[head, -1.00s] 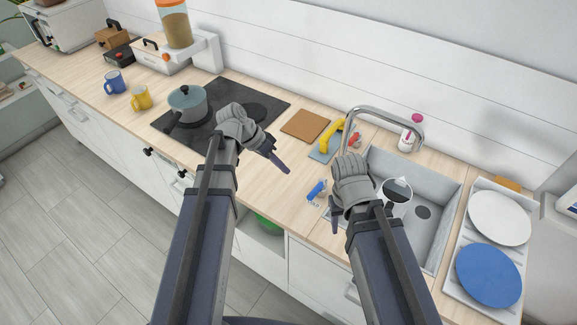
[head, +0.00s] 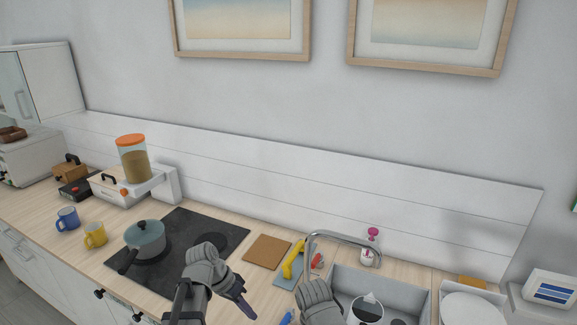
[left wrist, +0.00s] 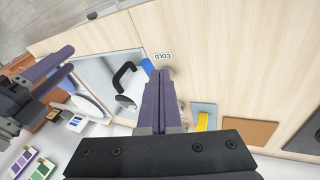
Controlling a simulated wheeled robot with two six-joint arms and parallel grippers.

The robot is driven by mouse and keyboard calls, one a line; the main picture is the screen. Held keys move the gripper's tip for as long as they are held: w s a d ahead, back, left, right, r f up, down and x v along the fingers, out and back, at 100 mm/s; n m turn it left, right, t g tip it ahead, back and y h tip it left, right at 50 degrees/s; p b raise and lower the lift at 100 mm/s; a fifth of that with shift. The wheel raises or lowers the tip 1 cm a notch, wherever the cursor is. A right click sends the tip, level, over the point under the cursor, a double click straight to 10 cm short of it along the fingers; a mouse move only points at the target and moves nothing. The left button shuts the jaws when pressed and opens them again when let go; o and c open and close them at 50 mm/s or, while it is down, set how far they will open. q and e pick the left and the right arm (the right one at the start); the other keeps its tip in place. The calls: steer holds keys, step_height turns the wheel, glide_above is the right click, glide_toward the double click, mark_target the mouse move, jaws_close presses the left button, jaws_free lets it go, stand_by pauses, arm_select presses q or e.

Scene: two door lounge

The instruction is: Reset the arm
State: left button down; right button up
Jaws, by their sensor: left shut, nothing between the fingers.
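The sink (head: 405,290) with a tap (head: 345,238) lies at the right. A pot (head: 146,240) stands on the hob (head: 190,228). A brown board (head: 268,251) and a yellow-handled item (head: 292,262) lie between. Two mugs, blue (head: 67,218) and yellow (head: 95,235), stand left.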

arm_select(q)
steer(key=s+d+f+n+y+b, duration=0.2)
steer(key=s+d+f+y, duration=0.4)
steer(key=s, duration=0.4)
steer(key=shift+s+d+f+n+y+b, duration=0.15)
steer(key=shift+s+d+n+y+b, duration=0.15)
steer(key=shift+b, duration=0.4)
